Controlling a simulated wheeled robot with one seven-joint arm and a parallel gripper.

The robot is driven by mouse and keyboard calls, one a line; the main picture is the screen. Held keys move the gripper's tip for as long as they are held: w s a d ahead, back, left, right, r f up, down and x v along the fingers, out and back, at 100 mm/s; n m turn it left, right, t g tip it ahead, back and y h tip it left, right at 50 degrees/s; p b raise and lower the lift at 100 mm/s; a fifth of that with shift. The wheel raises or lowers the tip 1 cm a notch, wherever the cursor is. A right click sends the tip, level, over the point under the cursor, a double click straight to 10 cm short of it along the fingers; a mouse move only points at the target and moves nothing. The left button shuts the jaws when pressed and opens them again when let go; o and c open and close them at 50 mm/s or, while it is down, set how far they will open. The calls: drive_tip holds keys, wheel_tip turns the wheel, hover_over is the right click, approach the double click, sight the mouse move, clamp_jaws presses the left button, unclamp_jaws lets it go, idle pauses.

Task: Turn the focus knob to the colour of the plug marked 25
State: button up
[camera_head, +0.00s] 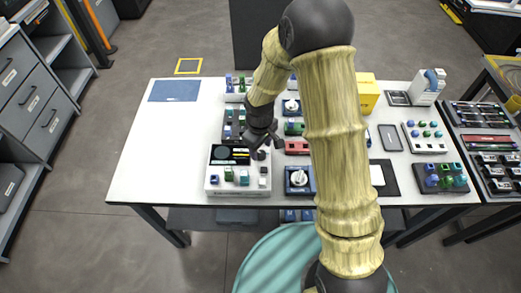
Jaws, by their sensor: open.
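My gripper (263,146) is open and points down over the back right part of a white device (235,192) at the table's front. A small dark knob-like part (259,155) lies just under its fingers; I cannot tell if they touch it or if it is the focus knob. The device has a dark panel with a round dial (222,153) and several green, blue and grey plugs (244,177) along its front. The numbers on the plugs are too small to read, so I cannot tell which is marked 25.
A blue box with a white knob (299,179) stands right of the device, and a similar one (291,106) is farther back. My arm hides the table's middle. Trays of coloured pieces (440,178) and a yellow box (367,93) stand right.

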sight(261, 155)
drive_tip(key=shift+f, duration=1.2)
drive_tip(key=shift+c, duration=0.2)
drive_tip(key=c, duration=0.9)
drive_tip(key=shift+c, duration=0.2)
